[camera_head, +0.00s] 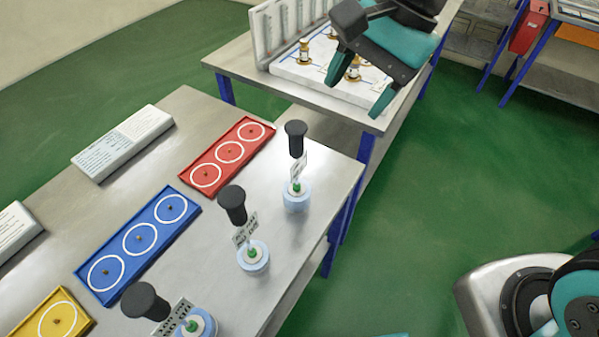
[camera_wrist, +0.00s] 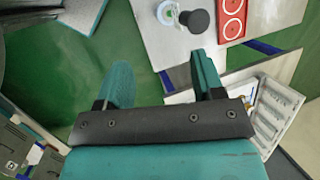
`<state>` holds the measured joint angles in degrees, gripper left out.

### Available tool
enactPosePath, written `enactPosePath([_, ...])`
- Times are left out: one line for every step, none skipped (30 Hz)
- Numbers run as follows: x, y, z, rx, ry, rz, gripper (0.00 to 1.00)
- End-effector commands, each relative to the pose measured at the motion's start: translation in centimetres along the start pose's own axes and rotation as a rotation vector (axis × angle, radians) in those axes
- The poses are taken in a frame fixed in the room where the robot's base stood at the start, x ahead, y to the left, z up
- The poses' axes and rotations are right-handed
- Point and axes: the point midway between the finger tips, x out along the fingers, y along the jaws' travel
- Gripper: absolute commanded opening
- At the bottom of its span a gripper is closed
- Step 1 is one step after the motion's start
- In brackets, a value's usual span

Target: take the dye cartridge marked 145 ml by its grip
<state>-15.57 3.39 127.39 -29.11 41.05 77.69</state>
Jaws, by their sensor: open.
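Three dye cartridges with black knob grips, pale blue bases and small paper tags stand on the metal table in the head view: a far one (camera_head: 296,196), a middle one (camera_head: 252,256) and a near one (camera_head: 197,322) cut by the bottom edge. The tag writing is too small to read, so I cannot tell which is marked 145 ml. My gripper (camera_head: 357,82) is open and empty, above the back table and apart from the cartridges. In the wrist view my gripper (camera_wrist: 162,82) has its fingers spread, and one black grip (camera_wrist: 198,20) shows beyond them near the top.
Red (camera_head: 249,139), blue (camera_head: 190,212) and yellow (camera_head: 79,319) trays with white rings lie left of the cartridges. The back table holds a white rack (camera_head: 262,40) and small brass fittings (camera_head: 304,54). A green floor gap lies right of the tables.

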Motion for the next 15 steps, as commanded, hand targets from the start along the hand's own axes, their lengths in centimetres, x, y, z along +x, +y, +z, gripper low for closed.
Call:
enactPosePath([-1.3, -1.6, -0.3, 0.14, -0.005, 0.004, 0.62])
enactPosePath([-1.5, -2.2, -0.6, 0.222, -0.007, 0.005, 0.62])
enactPosePath([-1.7, -3.0, -0.9, 0.325, -0.009, 0.006, 0.62])
enactPosePath([-1.8, -3.5, -1.2, 0.393, -0.01, 0.007, 0.62])
enactPosePath([-1.9, -4.0, -1.4, 0.455, -0.011, 0.008, 0.62])
enactPosePath([-1.9, -4.5, -1.7, 0.528, -0.012, 0.009, 0.62])
enactPosePath([-1.9, -4.8, -1.9, 0.574, -0.013, 0.01, 0.62])
enactPosePath([-1.9, -5.0, -2.0, 0.615, -0.014, 0.01, 0.62])
enactPosePath([-1.9, -5.3, -2.2, 0.657, -0.014, 0.01, 0.62])
enactPosePath([-1.9, -5.4, -2.3, 0.683, -0.015, 0.011, 0.62])
enactPosePath([-1.7, -5.5, -2.4, 0.703, -0.015, 0.012, 0.62])
enactPosePath([-1.4, -5.6, -2.4, 0.72, -0.016, 0.014, 0.62])
enactPosePath([-1.1, -5.7, -2.4, 0.729, -0.017, 0.014, 0.62])
enactPosePath([-0.7, -5.7, -2.4, 0.734, -0.017, 0.014, 0.62])
enactPosePath([0.1, -5.7, -2.4, 0.736, -0.018, 0.017, 0.62])
